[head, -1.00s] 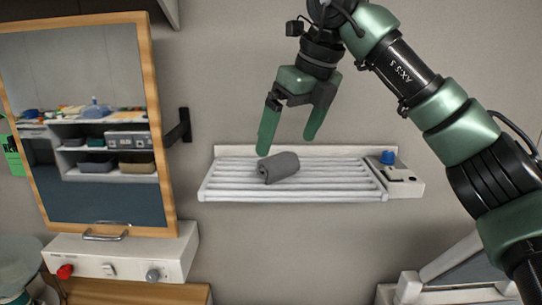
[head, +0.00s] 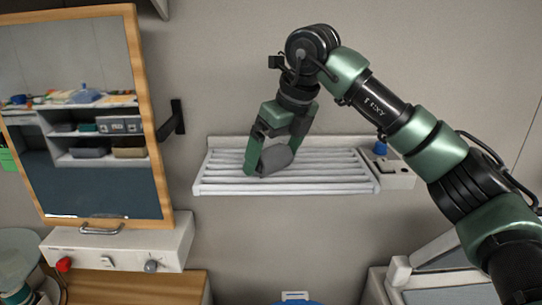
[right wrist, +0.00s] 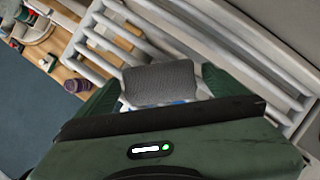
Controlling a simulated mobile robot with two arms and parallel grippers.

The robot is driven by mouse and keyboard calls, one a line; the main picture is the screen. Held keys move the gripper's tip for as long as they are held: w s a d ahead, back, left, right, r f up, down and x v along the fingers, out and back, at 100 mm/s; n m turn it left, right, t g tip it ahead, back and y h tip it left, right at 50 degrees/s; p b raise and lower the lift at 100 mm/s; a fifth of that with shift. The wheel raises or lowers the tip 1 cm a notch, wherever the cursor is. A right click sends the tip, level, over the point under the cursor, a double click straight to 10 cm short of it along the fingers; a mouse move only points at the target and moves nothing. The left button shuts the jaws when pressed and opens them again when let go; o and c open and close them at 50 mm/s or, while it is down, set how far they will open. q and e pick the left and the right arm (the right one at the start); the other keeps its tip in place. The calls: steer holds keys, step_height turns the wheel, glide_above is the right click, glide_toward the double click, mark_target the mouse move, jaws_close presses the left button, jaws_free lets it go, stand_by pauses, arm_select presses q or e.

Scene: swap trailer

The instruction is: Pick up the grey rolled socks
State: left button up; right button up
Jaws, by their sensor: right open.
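The grey rolled socks (head: 275,159) lie on the white slatted wall rack (head: 330,186). In the right wrist view the socks (right wrist: 160,84) show as a grey knit bundle between the two green fingers. My right gripper (head: 270,160) is open and has come down over the socks, with one finger at their left side and the other behind or at their right. Whether the fingers touch the socks I cannot tell. My left gripper is not in view.
A wood-framed mirror (head: 141,100) stands out to the left on a black bracket. Below it is a white box (head: 120,245) with a handle and knobs. A blue knob (head: 380,148) sits at the rack's right end. The wall above the rack is clear.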

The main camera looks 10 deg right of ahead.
steer(key=c, duration=1.6)
steer(key=shift+o, duration=0.2)
steer(key=shift+r, duration=0.1)
